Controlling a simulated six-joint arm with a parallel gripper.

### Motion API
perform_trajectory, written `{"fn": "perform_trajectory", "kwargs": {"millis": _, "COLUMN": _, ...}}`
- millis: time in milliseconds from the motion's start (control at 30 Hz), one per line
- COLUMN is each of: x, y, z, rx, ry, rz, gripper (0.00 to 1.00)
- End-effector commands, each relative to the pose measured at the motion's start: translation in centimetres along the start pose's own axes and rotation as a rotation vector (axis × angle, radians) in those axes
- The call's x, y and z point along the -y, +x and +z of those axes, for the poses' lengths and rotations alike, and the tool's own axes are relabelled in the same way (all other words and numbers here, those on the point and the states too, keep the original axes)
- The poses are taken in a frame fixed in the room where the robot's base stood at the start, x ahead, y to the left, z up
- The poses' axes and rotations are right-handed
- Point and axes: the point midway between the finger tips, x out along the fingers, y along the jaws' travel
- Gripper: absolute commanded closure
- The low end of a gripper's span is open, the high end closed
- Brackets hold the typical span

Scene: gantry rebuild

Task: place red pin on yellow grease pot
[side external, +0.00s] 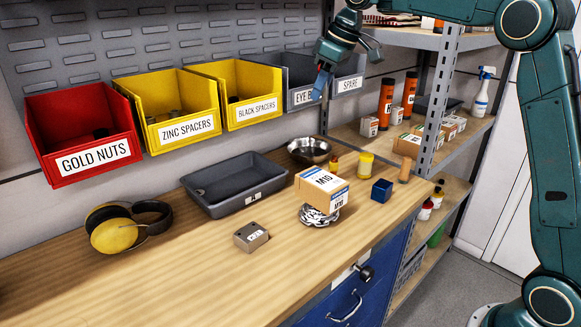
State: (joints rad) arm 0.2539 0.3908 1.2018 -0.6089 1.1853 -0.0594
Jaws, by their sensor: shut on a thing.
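My gripper (321,86) is high above the bench, in front of the grey bins at the back right, pointing down. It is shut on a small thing. A blue part shows at its tip, but I cannot tell whether this is a finger or the held thing. A small yellow pot (365,164) stands upright on the bench below and to the right of my gripper, well apart from it. A small red-orange piece (334,163) is on the bench just left of the pot. I cannot make out whether it is the red pin.
A metal bowl (309,150), a blue box (381,190), a tan cylinder (405,171) and a carton (321,189) on a chain coil surround the pot. A grey tray (234,205) lies left. Shelving (440,100) stands right.

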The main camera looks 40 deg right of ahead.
Motion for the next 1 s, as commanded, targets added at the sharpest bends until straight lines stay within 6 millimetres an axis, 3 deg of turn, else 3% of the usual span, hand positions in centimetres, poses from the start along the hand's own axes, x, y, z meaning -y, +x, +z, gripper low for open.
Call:
{"fn": "perform_trajectory", "kwargs": {"millis": 33, "x": -2.1, "y": -0.5, "z": 0.5, "rx": -0.002, "ry": 0.057, "rz": 0.023, "gripper": 0.96}}
{"fn": "perform_trajectory", "kwargs": {"millis": 200, "x": -8.1, "y": -2.2, "z": 2.6, "rx": -0.007, "ry": 0.237, "rz": 0.092, "gripper": 0.96}}
{"fn": "perform_trajectory", "kwargs": {"millis": 400, "x": -13.5, "y": -4.2, "z": 5.3, "rx": -0.013, "ry": 0.412, "rz": 0.158, "gripper": 0.96}}
{"fn": "perform_trajectory", "kwargs": {"millis": 500, "x": -15.2, "y": -4.9, "z": 6.3, "rx": -0.017, "ry": 0.471, "rz": 0.18, "gripper": 0.96}}
{"fn": "perform_trajectory", "kwargs": {"millis": 700, "x": -16.7, "y": -5.5, "z": 7.4, "rx": -0.02, "ry": 0.526, "rz": 0.2, "gripper": 0.96}}
{"fn": "perform_trajectory", "kwargs": {"millis": 1000, "x": -16.8, "y": -5.2, "z": 7.5, "rx": -0.021, "ry": 0.531, "rz": 0.199, "gripper": 0.96}}
